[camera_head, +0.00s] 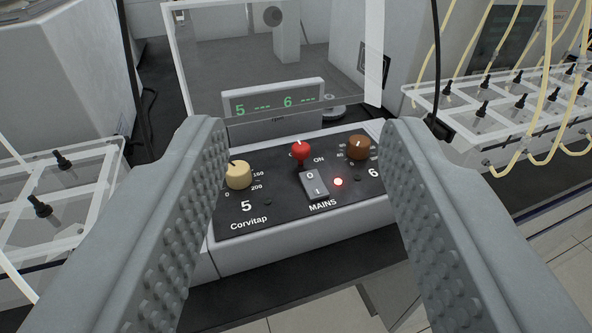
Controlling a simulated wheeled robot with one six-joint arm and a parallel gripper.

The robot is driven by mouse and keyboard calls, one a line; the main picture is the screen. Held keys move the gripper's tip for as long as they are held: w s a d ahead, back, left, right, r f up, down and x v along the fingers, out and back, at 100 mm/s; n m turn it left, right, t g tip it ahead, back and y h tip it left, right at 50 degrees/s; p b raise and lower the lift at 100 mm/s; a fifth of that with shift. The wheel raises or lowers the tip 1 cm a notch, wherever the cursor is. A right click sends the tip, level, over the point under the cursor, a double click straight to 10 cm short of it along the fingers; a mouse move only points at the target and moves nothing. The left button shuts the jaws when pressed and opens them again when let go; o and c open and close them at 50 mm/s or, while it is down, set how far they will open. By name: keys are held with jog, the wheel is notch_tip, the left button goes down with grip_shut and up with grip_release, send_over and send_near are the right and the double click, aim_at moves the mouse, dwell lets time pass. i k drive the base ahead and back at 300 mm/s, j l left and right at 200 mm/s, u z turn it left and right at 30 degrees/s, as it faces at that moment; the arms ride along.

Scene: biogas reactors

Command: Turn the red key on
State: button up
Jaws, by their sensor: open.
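The red key (301,151) stands on the dark sloped panel (250,215) of a white control unit, near the middle of the picture. The word "ON" is printed to its right, and a mark to its left is partly hidden by the key. My gripper (302,140) is open and empty. Its two grey studded fingers frame the panel on the left and right, and neither visibly touches the key. The key lies between the fingers in the picture, beyond them.
A cream knob (238,176), a brown knob (358,148), the grey mains switch (315,185) and a lit red lamp (338,182) surround the key. A display (275,101) and a clear screen (260,50) stand behind. Clear boxes with black valves (484,108) flank the unit.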

aim_at(301, 150)
jog(key=k+l+z, duration=0.15)
jog(key=l, duration=0.3)
jog(key=l+z, duration=0.1)
jog(key=l, duration=0.35)
jog(key=k+l+z, duration=0.15)
jog(key=l, duration=0.3)
jog(key=i, duration=0.05)
